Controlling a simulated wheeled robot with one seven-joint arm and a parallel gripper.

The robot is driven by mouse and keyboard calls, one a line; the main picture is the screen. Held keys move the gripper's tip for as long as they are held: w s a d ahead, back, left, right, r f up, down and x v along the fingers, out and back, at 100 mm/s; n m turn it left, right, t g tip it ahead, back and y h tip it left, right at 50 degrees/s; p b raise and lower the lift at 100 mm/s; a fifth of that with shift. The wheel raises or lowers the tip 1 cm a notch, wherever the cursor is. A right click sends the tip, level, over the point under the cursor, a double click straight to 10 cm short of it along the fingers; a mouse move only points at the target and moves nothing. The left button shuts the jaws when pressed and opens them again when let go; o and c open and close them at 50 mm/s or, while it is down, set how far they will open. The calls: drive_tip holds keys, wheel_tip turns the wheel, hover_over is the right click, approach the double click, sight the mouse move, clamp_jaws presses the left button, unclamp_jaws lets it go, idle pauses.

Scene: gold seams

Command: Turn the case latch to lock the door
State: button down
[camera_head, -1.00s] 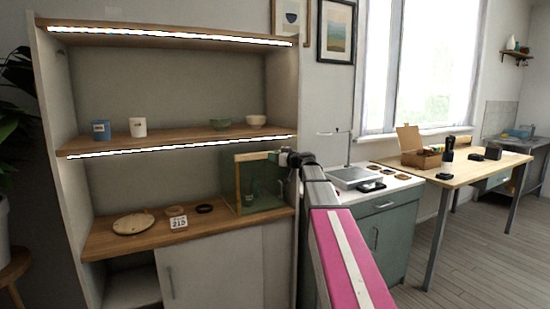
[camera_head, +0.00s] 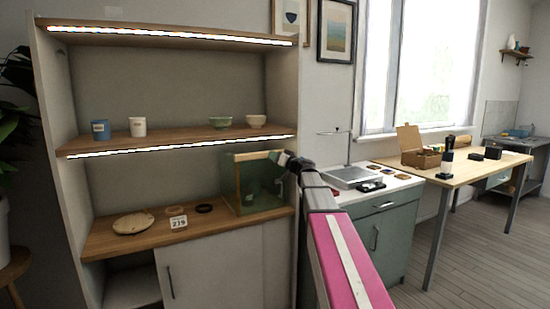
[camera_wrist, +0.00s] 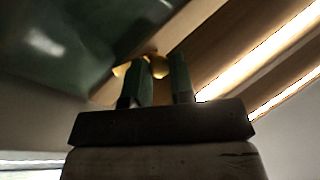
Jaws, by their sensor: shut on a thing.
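The glass case (camera_head: 262,196), greenish with a wooden edge, stands at the right end of the shelf's lower counter. My gripper (camera_head: 280,157) is at the case's upper right front corner. In the wrist view the two dark green fingers of my gripper (camera_wrist: 160,80) point up at a small brass latch (camera_wrist: 159,66). The fingers are shut on the latch, and some brass also shows left of the left finger. The fingers hide part of the latch, so its exact angle cannot be told. A dark, glossy green surface fills the upper left of the wrist view.
A round wooden board (camera_head: 133,223), a dark ring (camera_head: 204,208) and a number card (camera_head: 178,222) lie left of the case. The lit middle shelf (camera_head: 180,142) runs close above the case and my gripper. A green cabinet (camera_head: 378,225) stands to the right.

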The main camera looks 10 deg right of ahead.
drive_tip(key=m+t+h, duration=0.1)
drive_tip(key=m+t, duration=0.1)
drive_tip(key=m, duration=0.3)
drive_tip(key=m+t+h, duration=0.2)
drive_tip(key=m, duration=0.4)
drive_tip(key=m+t+h, duration=0.2)
drive_tip(key=m, duration=0.4)
drive_tip(key=shift+s+a+f, duration=0.15)
drive_tip(key=shift+a+f, duration=0.05)
drive_tip(key=shift+f, duration=0.05)
drive_tip(key=shift+m, duration=0.4)
drive_tip(key=c, duration=1.3)
unclamp_jaws()
drive_tip(key=v, duration=1)
drive_tip(key=shift+s+f, duration=0.15)
drive_tip(key=shift+s, duration=0.25)
